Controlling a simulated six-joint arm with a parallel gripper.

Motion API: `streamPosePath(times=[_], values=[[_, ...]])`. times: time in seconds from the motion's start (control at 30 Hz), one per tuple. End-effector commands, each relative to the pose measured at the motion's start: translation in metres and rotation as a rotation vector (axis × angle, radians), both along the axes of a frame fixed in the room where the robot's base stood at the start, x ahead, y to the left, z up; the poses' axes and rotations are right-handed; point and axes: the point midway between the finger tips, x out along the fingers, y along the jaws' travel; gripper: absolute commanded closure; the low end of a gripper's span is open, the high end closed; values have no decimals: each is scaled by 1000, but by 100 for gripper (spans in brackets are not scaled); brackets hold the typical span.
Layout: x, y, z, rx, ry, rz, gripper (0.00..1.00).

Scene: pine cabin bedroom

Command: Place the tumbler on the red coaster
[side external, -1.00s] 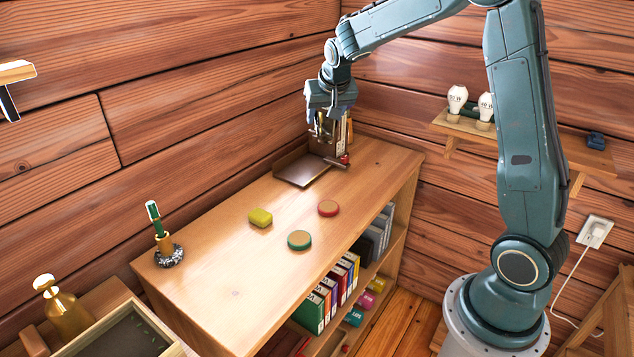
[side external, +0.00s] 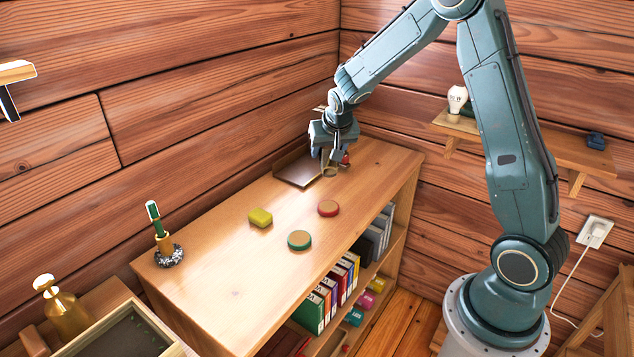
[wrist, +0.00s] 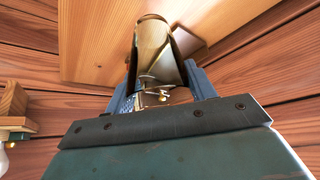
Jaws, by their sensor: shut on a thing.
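The red coaster (side external: 328,208), a round disc with a tan top, lies bare on the wooden cabinet top. My gripper (side external: 330,160) is low over the far end of the cabinet top, beyond the coaster and beside the dark tray. It is shut on the tumbler (side external: 330,172), a small brownish see-through cup mostly hidden by the jaws in the side view. In the wrist view the tumbler (wrist: 154,40) sits between the jaws of my gripper (wrist: 160,75). I cannot tell whether its base touches the surface.
A dark brown tray (side external: 298,172) lies left of my gripper, with a small red object (side external: 345,160) to the right. The front top is clear.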

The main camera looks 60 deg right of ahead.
Motion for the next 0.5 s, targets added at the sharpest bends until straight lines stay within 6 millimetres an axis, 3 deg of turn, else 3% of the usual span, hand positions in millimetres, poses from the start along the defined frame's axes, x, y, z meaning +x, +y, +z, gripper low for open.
streamPosePath(times=[0.23, 0.5], values=[[0, 0, -46, 0, 2, 0, 70], [1, 0, -64, 0, -2, 0, 70]])
